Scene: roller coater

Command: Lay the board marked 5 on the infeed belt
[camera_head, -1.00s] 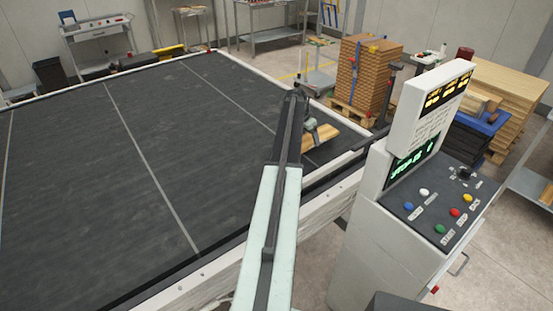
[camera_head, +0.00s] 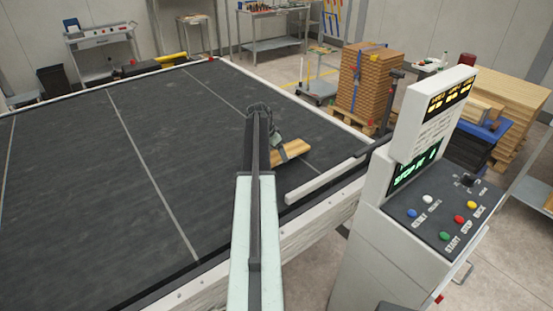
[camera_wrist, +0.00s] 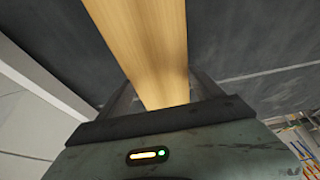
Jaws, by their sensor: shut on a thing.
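A light wooden board (camera_head: 292,151) is held in my gripper (camera_head: 277,142), over the right part of the dark infeed belt (camera_head: 90,200). Pale lines cross the belt. In the wrist view the board (camera_wrist: 147,45) runs away from my gripper (camera_wrist: 160,90) between its two fingers, with dark belt surface beyond it. No number shows on the board's visible faces. My arm hides some of the belt below it. I cannot tell how high the board is above the belt.
A control console (camera_head: 435,195) with coloured buttons stands to the right. A pale rail (camera_head: 325,180) lies along the belt's near right edge. A stack of boards (camera_head: 363,78) on a pallet stands behind. The belt's left and middle are clear.

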